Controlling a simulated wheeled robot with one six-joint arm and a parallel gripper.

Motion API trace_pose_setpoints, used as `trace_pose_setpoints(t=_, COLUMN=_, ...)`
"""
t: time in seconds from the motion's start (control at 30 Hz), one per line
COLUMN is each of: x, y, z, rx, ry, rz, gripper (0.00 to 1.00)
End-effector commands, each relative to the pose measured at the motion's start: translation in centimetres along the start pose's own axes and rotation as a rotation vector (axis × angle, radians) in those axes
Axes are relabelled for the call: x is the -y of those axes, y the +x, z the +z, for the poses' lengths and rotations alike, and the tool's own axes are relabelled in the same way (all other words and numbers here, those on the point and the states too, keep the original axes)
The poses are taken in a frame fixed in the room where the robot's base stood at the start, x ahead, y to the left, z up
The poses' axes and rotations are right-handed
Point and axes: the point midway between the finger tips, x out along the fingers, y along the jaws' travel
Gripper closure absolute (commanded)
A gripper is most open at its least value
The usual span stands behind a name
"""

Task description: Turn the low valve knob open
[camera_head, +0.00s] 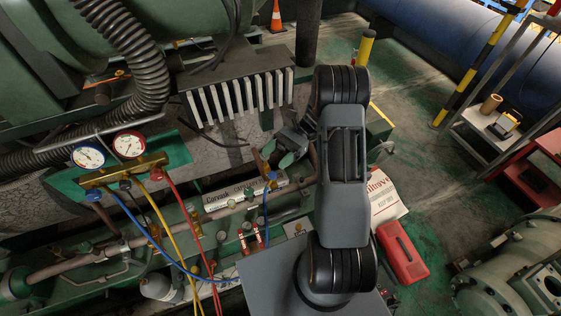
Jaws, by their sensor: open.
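A brass gauge manifold (122,174) sits on a green panel at the left. No label tells me which knob is the low valve. A small blue-topped fitting (271,177) stands on the pipework at the centre, just below my gripper. My gripper (277,153) is open, with nothing seen between its fingers. It is well right of the manifold; contact with the fitting cannot be told.
Blue, yellow and red hoses (176,220) hang from the manifold across the pipes. A ribbed black duct (128,50) and a finned grey block (235,98) stand behind. A red box (402,252) lies at the right.

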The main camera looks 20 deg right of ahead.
Motion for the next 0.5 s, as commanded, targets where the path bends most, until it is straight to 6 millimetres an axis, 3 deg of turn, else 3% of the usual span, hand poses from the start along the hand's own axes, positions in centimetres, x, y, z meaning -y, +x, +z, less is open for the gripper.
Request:
trace_pose_setpoints(t=0.2, x=-2.2, y=1.1, z=1.1, rx=-0.001, ry=-0.001, rz=0.000, gripper=0.39)
trace_pose_setpoints(t=0.5, x=-3.1, y=1.6, z=1.6, rx=0.000, ry=0.000, rz=-0.001, gripper=0.39)
